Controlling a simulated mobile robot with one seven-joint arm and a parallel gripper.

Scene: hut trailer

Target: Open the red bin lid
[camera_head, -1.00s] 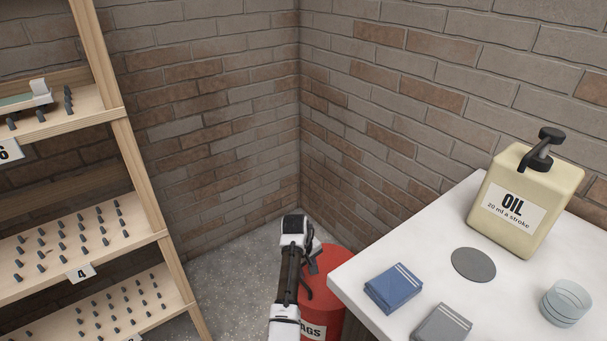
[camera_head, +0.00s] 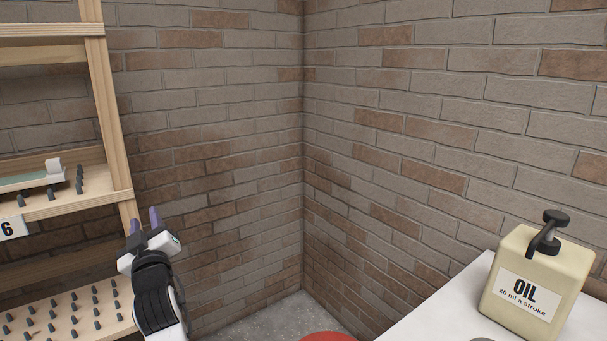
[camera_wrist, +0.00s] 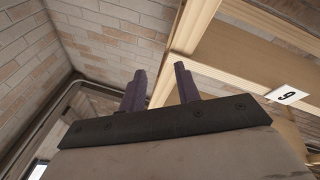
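The red bin (camera_head: 328,337) shows only as a sliver of its red top at the bottom edge of the head view, beside the white table. Whether its lid is open or closed cannot be told from that sliver. My gripper (camera_head: 143,220) is raised at the left of the head view, in front of the wooden shelf, well up and left of the bin. Its two purple fingers point up. In the wrist view my gripper (camera_wrist: 160,88) has its fingers apart with nothing between them. The bin is not in the wrist view.
The wooden shelf (camera_head: 108,110) with rows of small dark pegs stands close by my gripper at left. At right, a white table (camera_head: 440,310) carries a cream oil bottle (camera_head: 535,285) with a black pump. Brick walls meet in a corner behind; floor (camera_head: 260,318) shows between.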

